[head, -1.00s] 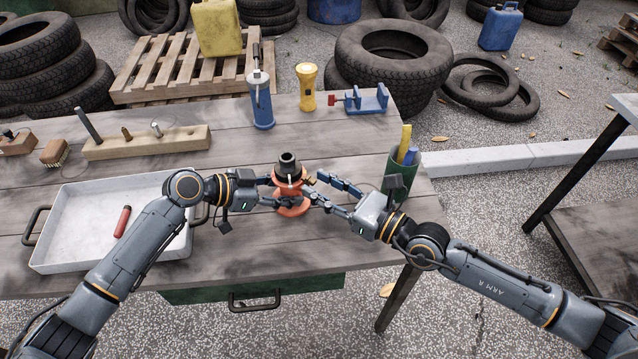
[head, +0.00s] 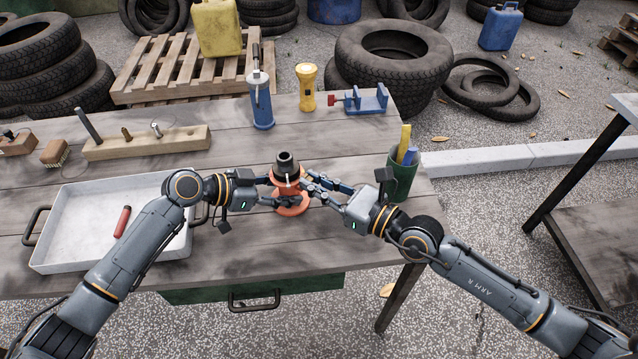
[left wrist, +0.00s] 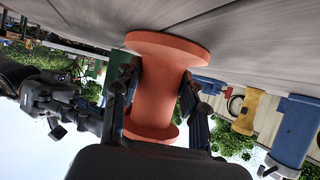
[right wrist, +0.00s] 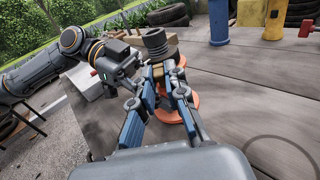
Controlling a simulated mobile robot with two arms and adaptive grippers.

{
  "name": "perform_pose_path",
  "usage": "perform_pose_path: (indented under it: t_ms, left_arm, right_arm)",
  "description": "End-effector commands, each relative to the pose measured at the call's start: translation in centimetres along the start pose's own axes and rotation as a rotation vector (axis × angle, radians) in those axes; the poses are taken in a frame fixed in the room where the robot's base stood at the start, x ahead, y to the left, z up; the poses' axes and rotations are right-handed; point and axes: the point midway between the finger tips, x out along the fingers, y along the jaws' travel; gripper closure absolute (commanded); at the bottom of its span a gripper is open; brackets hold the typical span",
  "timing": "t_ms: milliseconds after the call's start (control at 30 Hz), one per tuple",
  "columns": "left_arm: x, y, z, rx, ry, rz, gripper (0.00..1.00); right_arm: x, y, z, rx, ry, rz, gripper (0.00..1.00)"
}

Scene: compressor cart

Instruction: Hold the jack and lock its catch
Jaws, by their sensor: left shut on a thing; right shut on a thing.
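The jack stands upright on the table, with an orange waisted body and flared base (head: 293,210) and a dark ringed top (head: 286,163). My left gripper (head: 280,194) is shut around its waist from the left; the left wrist view shows a finger on each side of the orange body (left wrist: 158,95). My right gripper (head: 308,186) is shut at the jack's right side, just under the dark top. In the right wrist view its fingertips (right wrist: 170,82) close on the small catch, which they mostly hide. I cannot see the catch's position clearly.
A white tray (head: 62,232) with a red-handled tool lies at left. A green cup (head: 403,178) with a yellow and a blue item stands right of my right gripper. Behind are a blue pump (head: 262,110), a yellow flashlight (head: 306,88), a blue clamp (head: 366,102) and a wooden block (head: 150,146).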

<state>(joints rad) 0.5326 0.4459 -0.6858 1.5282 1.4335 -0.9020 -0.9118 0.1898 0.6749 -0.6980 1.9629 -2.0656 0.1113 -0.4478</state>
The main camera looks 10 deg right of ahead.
Motion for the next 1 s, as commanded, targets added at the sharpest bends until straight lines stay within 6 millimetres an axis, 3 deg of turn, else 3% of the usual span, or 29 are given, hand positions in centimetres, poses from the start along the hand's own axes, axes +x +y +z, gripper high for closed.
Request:
perform_pose_path:
  t_ms: [500, 867, 900, 1000]
  left_arm:
    - [0.25, 0.43, -0.03, 0.0, 0.001, 0.01, 0.75]
    - [0.2, 0.37, -0.01, 0.001, 0.0, 0.009, 0.75]
    - [0.19, 0.36, 0.0, 0.001, 0.0, 0.009, 0.75]
    - [0.18, 0.35, 0.0, 0.001, 0.0, 0.008, 0.75]
  right_arm:
    - [0.31, -0.06, 0.72, 0.006, 0.197, 0.002, 1.0]
    - [0.25, -0.3, 0.59, 0.005, 0.214, -0.005, 1.0]
    - [0.24, -0.3, 0.58, 0.005, 0.214, -0.005, 0.81]
    - [0.24, -0.29, 0.57, 0.005, 0.214, -0.004, 0.64]
